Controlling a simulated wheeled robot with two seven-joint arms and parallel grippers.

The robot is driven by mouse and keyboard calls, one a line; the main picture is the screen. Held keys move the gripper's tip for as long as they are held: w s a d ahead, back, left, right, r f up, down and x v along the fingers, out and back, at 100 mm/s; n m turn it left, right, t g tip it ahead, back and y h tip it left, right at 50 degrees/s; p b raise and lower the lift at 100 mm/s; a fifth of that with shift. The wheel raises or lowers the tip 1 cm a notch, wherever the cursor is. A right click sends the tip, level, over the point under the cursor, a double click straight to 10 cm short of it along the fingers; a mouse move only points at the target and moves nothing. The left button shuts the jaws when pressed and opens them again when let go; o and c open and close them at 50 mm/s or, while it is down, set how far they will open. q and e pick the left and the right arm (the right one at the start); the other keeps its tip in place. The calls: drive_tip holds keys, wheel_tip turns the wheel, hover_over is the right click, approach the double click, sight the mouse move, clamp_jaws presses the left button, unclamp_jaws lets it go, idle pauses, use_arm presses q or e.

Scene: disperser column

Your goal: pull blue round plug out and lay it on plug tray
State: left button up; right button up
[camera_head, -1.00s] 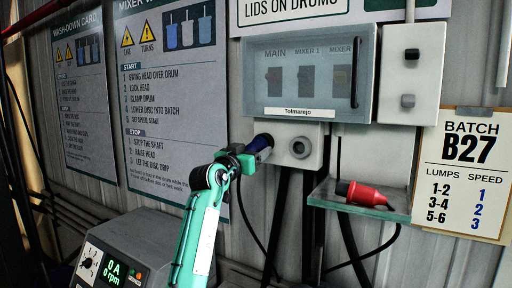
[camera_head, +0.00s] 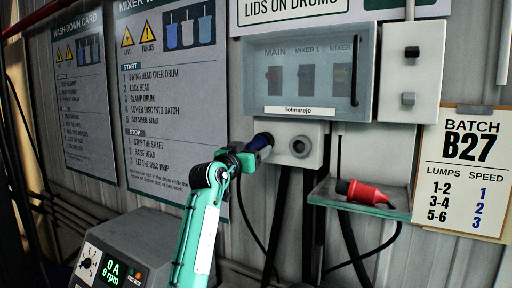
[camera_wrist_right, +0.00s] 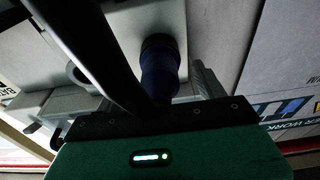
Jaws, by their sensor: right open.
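The blue round plug (camera_head: 260,142) sits in the left socket of the grey socket box (camera_head: 312,136), its back end pointing down and left. In the right wrist view the plug (camera_wrist_right: 160,75) stands upright in the picture, its dark collar against the pale box. My right gripper (camera_head: 244,157) is open at the plug's back end, which lies close in front of the gripper's palm. I cannot tell whether a finger touches it. The plug tray (camera_head: 330,197) is a small grey-green shelf to the right of and below the socket box. My left gripper is not in view.
A red plug (camera_head: 365,192) lies on the tray's middle and right part. An empty round socket (camera_head: 300,147) is beside the blue plug. A glazed switch cabinet (camera_head: 310,72) hangs above. Dark cables run below, and a control box (camera_head: 120,255) stands at lower left.

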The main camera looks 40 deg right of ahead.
drive_tip(key=c, duration=1.5)
drive_tip(key=shift+a+f, duration=0.1)
drive_tip(key=shift+a, duration=0.2)
drive_tip(key=shift+b+v, duration=1.55)
drive_tip(key=shift+v, duration=1.15)
